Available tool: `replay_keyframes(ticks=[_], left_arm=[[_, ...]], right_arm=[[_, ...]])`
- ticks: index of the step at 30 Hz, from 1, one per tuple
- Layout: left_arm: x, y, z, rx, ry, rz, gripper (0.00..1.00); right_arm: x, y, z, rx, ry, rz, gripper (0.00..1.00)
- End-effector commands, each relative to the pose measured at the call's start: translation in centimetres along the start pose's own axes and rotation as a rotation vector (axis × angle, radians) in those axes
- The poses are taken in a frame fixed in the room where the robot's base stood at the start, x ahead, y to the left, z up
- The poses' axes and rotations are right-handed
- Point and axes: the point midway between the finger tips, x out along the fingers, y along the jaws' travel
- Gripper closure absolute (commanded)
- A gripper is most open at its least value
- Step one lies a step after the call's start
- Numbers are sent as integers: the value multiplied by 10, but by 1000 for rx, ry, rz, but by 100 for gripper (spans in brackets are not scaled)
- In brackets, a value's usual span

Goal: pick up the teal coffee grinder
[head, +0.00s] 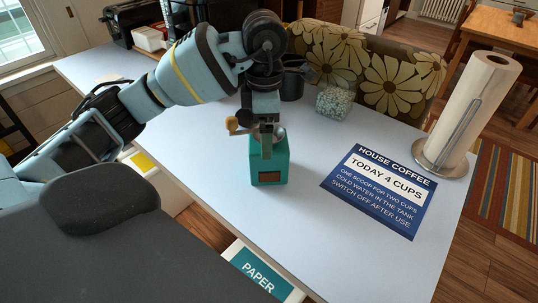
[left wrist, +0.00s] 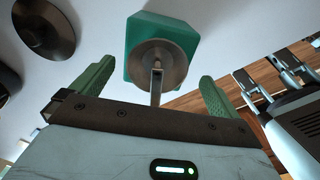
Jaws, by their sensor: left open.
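The teal coffee grinder (head: 270,172) stands upright on the pale table, with a small brown panel low on its front. A round tan knob (head: 232,124) shows at the left of its top. My left gripper (head: 266,142) is open and points down at the grinder's top, partly hiding it. In the left wrist view, the grinder's teal body (left wrist: 178,32) and round metal top (left wrist: 158,65) lie ahead of my open left gripper (left wrist: 157,85). A metal bar runs from the top between the two fingers. I cannot tell whether they touch it.
A dark mug (head: 292,82) and a speckled box (head: 334,102) stand behind the grinder. A blue coffee sign (head: 380,190) lies to its right, near a paper towel roll (head: 470,115). The table between grinder and sign is clear.

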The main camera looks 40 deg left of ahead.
Motion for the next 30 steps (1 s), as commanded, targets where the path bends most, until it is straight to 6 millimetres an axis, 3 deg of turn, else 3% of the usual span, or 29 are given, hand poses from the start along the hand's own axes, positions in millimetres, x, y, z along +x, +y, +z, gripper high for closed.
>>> replay_keyframes(ticks=[12,21,30], left_arm=[[45,5,2,-1,0,1,0],[51,5,2,0,-1,2,0],[50,5,2,0,-1,2,37]], right_arm=[[1,3,-13,-9,23,2,0],[0,4,-13,-13,23,3,0],[-1,4,-10,-12,18,2,0]])
